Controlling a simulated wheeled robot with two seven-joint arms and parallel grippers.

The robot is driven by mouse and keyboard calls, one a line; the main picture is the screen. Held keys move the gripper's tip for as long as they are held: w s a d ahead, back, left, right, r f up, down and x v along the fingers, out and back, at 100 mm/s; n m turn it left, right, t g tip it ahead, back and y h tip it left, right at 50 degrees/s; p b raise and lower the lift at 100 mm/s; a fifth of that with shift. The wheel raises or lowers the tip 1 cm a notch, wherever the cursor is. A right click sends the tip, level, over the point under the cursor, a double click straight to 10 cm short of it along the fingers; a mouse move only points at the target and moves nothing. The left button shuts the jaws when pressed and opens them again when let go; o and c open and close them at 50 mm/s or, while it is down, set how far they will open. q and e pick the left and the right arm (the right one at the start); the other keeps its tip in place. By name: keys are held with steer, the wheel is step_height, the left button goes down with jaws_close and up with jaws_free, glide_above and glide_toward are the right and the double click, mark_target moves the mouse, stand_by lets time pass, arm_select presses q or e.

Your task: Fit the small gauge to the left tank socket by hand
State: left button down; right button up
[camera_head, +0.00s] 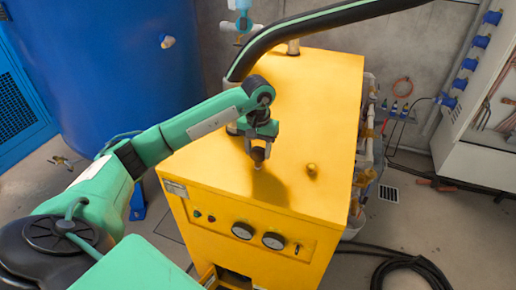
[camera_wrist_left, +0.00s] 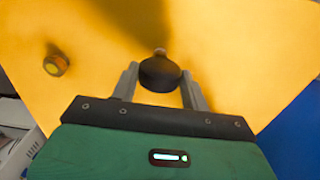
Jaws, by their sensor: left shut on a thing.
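The small gauge (camera_head: 258,155) is a dark round piece held upright over the yellow tank's (camera_head: 325,100) top. My left gripper (camera_head: 259,146) is shut on it, and the wrist view shows the gauge (camera_wrist_left: 159,74) between the two fingers (camera_wrist_left: 158,88). A short light stem (camera_wrist_left: 160,52) shows at the gauge's far edge in the wrist view. I cannot tell whether it is the gauge's own stem or a socket, nor whether they touch. A brass fitting (camera_head: 311,168) stands on the top, right of the gripper; it also shows in the wrist view (camera_wrist_left: 56,65).
A thick black hose (camera_head: 310,28) arches over the tank's back. The front panel carries two dials (camera_head: 242,231). Pipes (camera_head: 368,130) run along the right side. A blue tank (camera_head: 110,50) stands left. The yellow top around the gripper is mostly clear.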

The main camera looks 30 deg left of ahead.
arm_select(q)
steer(key=c, duration=0.7)
jaws_free()
steer(key=shift+r+p, duration=0.2)
steer(key=shift+p, duration=0.15)
steer(key=shift+r+b, duration=0.2)
steer(key=shift+b, duration=0.1)
steer(key=shift+r+b, duration=1.55)
steer(key=shift+r, duration=4.2)
